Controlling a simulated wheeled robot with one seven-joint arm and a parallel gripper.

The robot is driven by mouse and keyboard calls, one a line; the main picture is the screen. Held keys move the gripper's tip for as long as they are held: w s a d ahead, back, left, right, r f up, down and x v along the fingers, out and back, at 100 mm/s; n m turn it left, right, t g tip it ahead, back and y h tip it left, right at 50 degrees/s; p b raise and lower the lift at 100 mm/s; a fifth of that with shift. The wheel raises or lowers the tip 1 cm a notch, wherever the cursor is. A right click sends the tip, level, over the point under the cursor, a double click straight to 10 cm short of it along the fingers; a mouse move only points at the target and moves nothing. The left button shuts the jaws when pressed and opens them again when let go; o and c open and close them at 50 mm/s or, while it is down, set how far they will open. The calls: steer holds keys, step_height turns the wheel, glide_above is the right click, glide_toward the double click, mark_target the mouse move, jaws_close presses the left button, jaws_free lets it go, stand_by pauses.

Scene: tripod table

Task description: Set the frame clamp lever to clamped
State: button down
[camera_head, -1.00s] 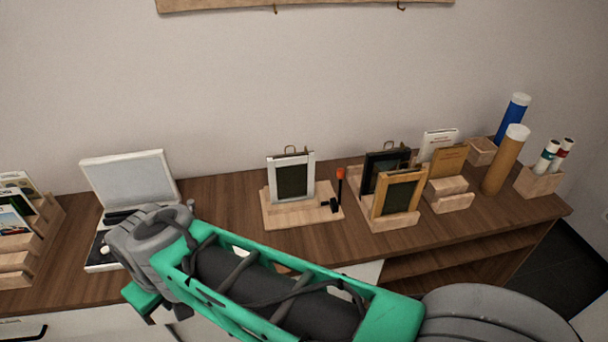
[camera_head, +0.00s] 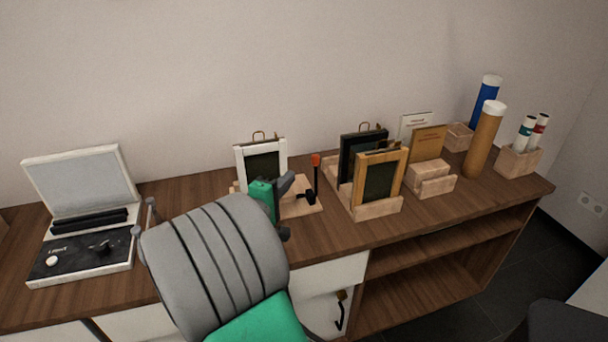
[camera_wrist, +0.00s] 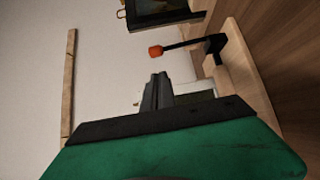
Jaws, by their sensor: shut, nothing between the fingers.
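The frame clamp lever (camera_head: 316,178) is a black rod with an orange-red tip, standing nearly upright on the right part of a light wooden base (camera_head: 306,209). It also shows in the wrist view (camera_wrist: 181,46), sideways, with its black pivot at the base. A white picture frame (camera_head: 246,160) stands on the same base, left of the lever. My gripper (camera_head: 284,184) is in front of the frame, left of the lever, and hides part of frame and base. In the wrist view my gripper (camera_wrist: 158,90) is shut and empty, its fingertips apart from the lever.
A stand with a black frame (camera_head: 347,160) and a wood-coloured frame (camera_head: 380,182) is close on the lever's right. Farther right are card holders and tubes (camera_head: 484,140). An open white case (camera_head: 80,265) lies at left. Bare tabletop (camera_head: 335,238) lies in front of the lever.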

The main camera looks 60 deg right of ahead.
steer(key=d, duration=1)
steer(key=shift+w, duration=0.15)
steer(key=shift+f, duration=0.15)
